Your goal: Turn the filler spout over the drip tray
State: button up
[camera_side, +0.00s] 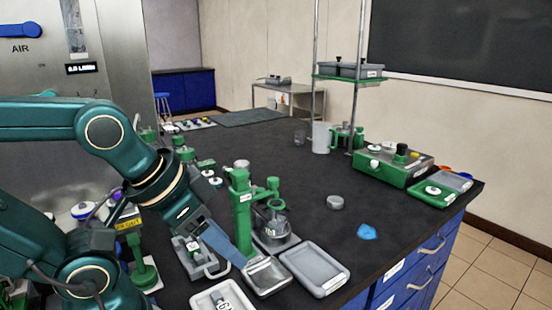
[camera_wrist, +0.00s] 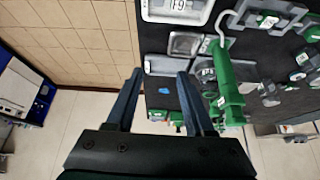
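The green filler column (camera_side: 241,212) stands near the front of the black bench; it also shows in the wrist view (camera_wrist: 230,92). A pale hooked tube, seemingly its spout (camera_wrist: 220,24), curves at its end; it shows low beside the column in the side view (camera_side: 218,271). A small metallic tray (camera_side: 268,277), possibly the drip tray, lies in front of the column, also in the wrist view (camera_wrist: 184,44). The spout's end appears beside this tray, not over it. My gripper (camera_wrist: 158,72) is open and empty; in the side view its fingers (camera_side: 246,256) partly cover the column's foot.
A larger grey tray (camera_side: 316,270) lies right of the metallic one. A white labelled tray (camera_side: 222,298) is at the front left. A glass flask (camera_side: 276,222) stands by the column. A blue crumpled item (camera_side: 367,232) and grey disc (camera_side: 335,202) lie in open bench space.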

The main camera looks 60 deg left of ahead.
jog(key=w+d+r+n+t+h, duration=0.1)
jog(key=w+d+r+n+t, duration=0.1)
jog(key=w+r+t, duration=0.9)
jog(key=w+a+r+n+y, duration=0.1)
jog(key=w+a+r+n, duration=0.1)
jog(key=w+r, duration=0.3)
jog(key=w+a+r+n+y, duration=0.1)
jog(key=w+a+r, duration=0.1)
jog(key=r, duration=0.5)
jog(key=n+g+y, duration=1.5)
jog(key=g+y, duration=0.1)
send_over(276, 186)
jog(key=a, duration=0.2)
jog(key=f, duration=1.1)
jog(key=w+f, duration=0.1)
jog(key=f, duration=0.5)
jog(key=shift+d+f, duration=0.1)
jog(key=shift+f, duration=0.2)
jog(key=shift+m+g+y, duration=0.5)
jog(key=shift+m, duration=0.4)
jog(key=f, duration=0.3)
jog(key=d+f, duration=0.1)
jog(key=f, duration=0.2)
jog(key=s+d+f, duration=0.1)
jog(key=f, duration=0.1)
jog(key=shift+d+f, duration=0.15)
jog(key=shift+f, duration=0.25)
jog(key=shift+a, duration=2.45)
